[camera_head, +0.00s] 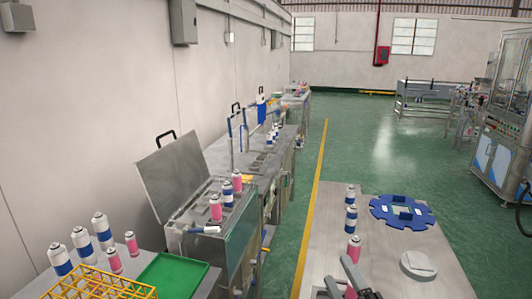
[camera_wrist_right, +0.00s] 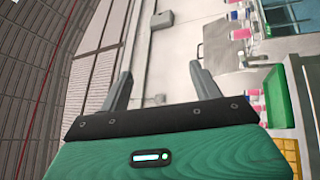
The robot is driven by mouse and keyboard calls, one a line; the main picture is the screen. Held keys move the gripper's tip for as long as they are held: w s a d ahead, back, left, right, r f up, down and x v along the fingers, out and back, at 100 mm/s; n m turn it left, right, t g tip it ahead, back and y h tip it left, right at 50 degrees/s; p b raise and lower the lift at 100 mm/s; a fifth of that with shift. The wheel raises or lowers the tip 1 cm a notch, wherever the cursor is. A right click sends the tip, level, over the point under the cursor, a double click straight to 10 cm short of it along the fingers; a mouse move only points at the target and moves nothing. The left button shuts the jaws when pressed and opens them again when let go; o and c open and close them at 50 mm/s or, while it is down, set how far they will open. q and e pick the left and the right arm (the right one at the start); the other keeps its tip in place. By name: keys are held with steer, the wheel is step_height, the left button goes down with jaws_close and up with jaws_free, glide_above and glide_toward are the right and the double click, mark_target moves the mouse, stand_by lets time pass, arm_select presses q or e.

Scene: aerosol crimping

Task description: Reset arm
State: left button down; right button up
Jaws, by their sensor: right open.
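My right gripper (camera_head: 338,273) shows at the bottom edge of the head view, above the near end of the right-hand table (camera_head: 385,262). In the right wrist view its two fingers (camera_wrist_right: 160,72) stand apart with nothing between them. A pink can (camera_head: 354,251) stands on the table just beyond the fingers in the head view. Another pink can shows partly behind the fingers at the bottom edge; whether they touch it I cannot tell. Two blue-and-white cans (camera_head: 351,216) stand farther back in the same row. My left gripper is not in view.
A blue notched disc (camera_head: 378,208) and a round grey piece (camera_head: 418,265) lie on the right-hand table. At left are a yellow crate (camera_head: 98,287), a green tray (camera_head: 172,275), loose cans and an open-lidded metal machine (camera_head: 172,178). Green floor lies between the rows.

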steer(key=s+d+f+m+g+h, duration=0.35)
steer(key=f+m, duration=0.25)
steer(key=f, duration=0.2)
steer(key=s+d+f+m+g+h, duration=0.35)
steer(key=f+m, duration=0.25)
steer(key=f, duration=0.3)
steer(key=s+d+f+m+g, duration=0.1)
steer(key=s+f+m+g, duration=0.2)
steer(key=s+f+g, duration=0.4)
steer(key=s+f+m+g, duration=0.2)
steer(key=s+f+g, duration=0.15)
steer(key=s, duration=0.65)
step_height(320, 180, down, 31)
steer(key=s+d+f+g, duration=0.2)
steer(key=s+d+f, duration=0.1)
steer(key=s+f, duration=1.7)
steer(key=shift+d+f+y, duration=0.2)
steer(key=shift+f+y, duration=0.05)
steer(key=shift+y, duration=0.05)
